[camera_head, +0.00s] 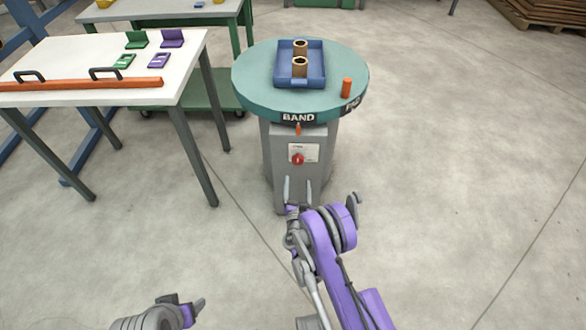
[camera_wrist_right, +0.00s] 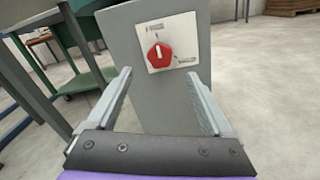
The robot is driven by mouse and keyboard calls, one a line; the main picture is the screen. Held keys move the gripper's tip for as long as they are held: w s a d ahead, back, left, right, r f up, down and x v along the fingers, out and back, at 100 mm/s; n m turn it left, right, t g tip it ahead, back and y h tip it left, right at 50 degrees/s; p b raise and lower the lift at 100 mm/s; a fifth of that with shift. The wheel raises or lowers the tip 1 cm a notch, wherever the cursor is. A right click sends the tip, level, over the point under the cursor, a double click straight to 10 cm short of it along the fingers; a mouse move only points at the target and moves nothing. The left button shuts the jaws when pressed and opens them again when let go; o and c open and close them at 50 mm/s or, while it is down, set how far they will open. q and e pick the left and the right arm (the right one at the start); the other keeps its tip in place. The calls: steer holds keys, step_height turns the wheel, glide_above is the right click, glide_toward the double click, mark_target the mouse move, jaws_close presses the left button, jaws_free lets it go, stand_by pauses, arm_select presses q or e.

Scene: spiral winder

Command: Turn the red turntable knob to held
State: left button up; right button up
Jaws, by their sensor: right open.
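The red turntable knob (camera_head: 297,159) sits on a white plate (camera_head: 304,152) on the front of the grey pedestal. In the right wrist view the red knob (camera_wrist_right: 160,56) has a white mark pointing up, slightly left. One small label is at the plate's upper left and another at its lower right; I cannot read them surely. My right gripper (camera_head: 297,184) is open and empty in front of and below the knob, not touching it. Its two fingers (camera_wrist_right: 160,76) frame the knob from either side with a gap. My left gripper (camera_head: 183,304) is at the bottom left, far from the knob.
The round green turntable (camera_head: 250,92), marked BAND, tops the pedestal (camera_head: 283,178). A white table (camera_head: 60,58) with orange bar and coloured parts stands left. Floor right is clear.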

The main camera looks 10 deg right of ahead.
mark_target(298, 161)
steer(key=x, duration=1)
steer(key=shift+w+d+b, duration=0.15)
steer(key=shift+w+b, duration=0.15)
steer(key=shift+w, duration=0.05)
jaws_close()
